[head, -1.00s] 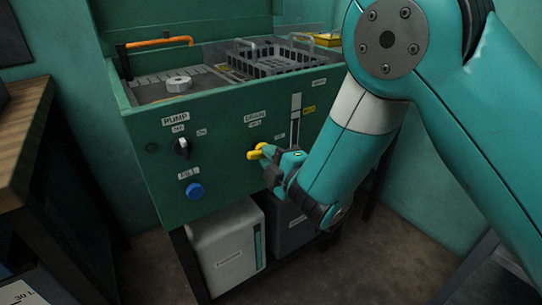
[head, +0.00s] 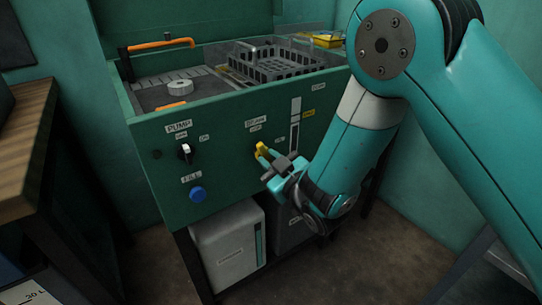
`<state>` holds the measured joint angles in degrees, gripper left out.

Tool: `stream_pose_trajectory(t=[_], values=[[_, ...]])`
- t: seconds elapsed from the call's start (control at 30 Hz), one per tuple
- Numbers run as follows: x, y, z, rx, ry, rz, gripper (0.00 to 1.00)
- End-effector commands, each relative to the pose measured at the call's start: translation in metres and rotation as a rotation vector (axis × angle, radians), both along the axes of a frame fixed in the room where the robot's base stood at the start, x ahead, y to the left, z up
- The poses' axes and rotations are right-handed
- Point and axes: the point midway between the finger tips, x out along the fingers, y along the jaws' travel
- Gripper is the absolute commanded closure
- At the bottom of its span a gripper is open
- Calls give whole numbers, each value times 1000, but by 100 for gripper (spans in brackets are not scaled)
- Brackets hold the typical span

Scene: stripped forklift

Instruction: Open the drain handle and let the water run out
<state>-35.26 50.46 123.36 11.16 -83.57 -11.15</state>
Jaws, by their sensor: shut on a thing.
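The yellow drain handle (head: 261,150) is on the front of the green wash tank (head: 224,178), below the DRAIN label (head: 256,122). My gripper (head: 267,155) is at the handle from the lower right, its jaws shut on it. The fingers hide part of the handle. The handle now points up and to the left. I cannot see water at the outlet.
The PUMP knob (head: 186,153) and the blue FILL button (head: 197,194) are left of the handle. A white container (head: 229,246) stands below. A wooden bench (head: 25,150) is at left.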

Motion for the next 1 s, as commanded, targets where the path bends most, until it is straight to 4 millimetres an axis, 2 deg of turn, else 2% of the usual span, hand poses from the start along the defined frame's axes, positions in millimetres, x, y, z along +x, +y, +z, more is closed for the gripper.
stream_pose_trajectory(t=[0.03,0.5,1.0], values=[[-1,2,5,39,21,4,100],[0,2,4,287,184,5,100],[0,2,4,345,218,4,100]])
